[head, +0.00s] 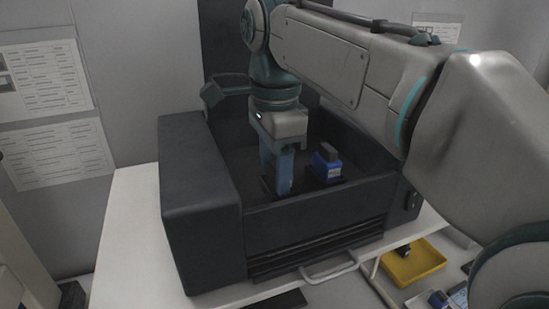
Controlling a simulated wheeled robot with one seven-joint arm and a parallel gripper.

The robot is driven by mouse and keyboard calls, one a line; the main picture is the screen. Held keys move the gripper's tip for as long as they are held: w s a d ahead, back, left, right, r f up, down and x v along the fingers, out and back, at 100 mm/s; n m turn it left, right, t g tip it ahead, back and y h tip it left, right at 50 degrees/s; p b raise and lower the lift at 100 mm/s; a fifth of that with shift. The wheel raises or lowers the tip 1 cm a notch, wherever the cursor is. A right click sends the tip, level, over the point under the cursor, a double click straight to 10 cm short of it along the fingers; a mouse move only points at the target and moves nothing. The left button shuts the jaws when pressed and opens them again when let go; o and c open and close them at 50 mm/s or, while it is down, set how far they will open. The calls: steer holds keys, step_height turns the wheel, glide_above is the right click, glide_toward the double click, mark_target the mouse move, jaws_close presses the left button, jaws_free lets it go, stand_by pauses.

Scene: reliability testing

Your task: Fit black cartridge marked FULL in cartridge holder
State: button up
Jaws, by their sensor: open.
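My gripper (278,183) points straight down inside the open dark machine (200,205). Its blue-grey fingers reach low into the machine, and it is open. Whether anything stands between the fingertips is hidden from this side. No marking FULL is legible, and I cannot make out the cartridge holder clearly.
The machine's dark walls surround my gripper closely. It stands on a white table (130,230). At lower right, a yellow tray (425,268) holds a small black object (403,251). A blue item (437,299) lies nearby. Printed sheets hang on the walls.

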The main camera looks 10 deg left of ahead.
step_height(320, 180, up, 12)
steer(key=p, duration=0.3)
steer(key=shift+s+f, duration=0.15)
steer(key=shift+f, duration=0.1)
steer(key=shift+r+p, duration=0.5)
steer(key=shift+r, duration=0.15)
